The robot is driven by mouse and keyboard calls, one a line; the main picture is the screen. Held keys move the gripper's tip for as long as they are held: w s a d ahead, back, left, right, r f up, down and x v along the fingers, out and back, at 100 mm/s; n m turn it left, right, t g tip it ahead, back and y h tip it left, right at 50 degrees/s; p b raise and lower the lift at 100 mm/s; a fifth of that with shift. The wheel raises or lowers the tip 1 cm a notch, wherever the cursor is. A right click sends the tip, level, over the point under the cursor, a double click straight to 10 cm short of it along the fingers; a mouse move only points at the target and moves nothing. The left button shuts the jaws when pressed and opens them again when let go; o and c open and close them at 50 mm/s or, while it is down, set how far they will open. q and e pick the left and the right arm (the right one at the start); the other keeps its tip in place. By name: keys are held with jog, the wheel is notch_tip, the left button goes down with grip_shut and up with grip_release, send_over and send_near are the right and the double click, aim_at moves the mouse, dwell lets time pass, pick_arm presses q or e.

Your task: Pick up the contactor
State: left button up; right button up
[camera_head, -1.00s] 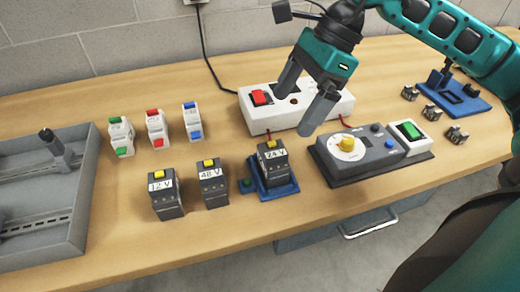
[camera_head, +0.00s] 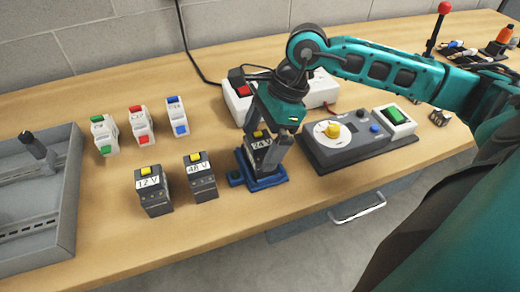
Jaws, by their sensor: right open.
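The dark grey contactor marked 24 V (camera_head: 259,157), with a yellow top, stands upright in a blue holder (camera_head: 266,183). My right gripper (camera_head: 268,142) is open and lowered over it, with one finger on each side; I cannot tell whether the fingers touch it. The gripper hides part of its top and right side. Two similar contactors stand to its left: one marked 48 V (camera_head: 201,180) and one marked 12 V (camera_head: 152,193). My left gripper is not in view.
A grey device with a yellow dial (camera_head: 338,143) sits close to the right of the holder. A white box with a red switch (camera_head: 237,91) is behind. Three small white modules (camera_head: 140,127) stand back left, beside a grey tray (camera_head: 72,185). The table front is clear.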

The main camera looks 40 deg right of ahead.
jog(key=shift+a+f, duration=0.2)
jog(key=shift+f, duration=0.2)
jog(key=shift+c, duration=0.2)
jog(key=c, duration=1)
jog(key=shift+r, duration=0.1)
jog(key=shift+c, duration=0.5)
jog(key=shift+r, duration=0.1)
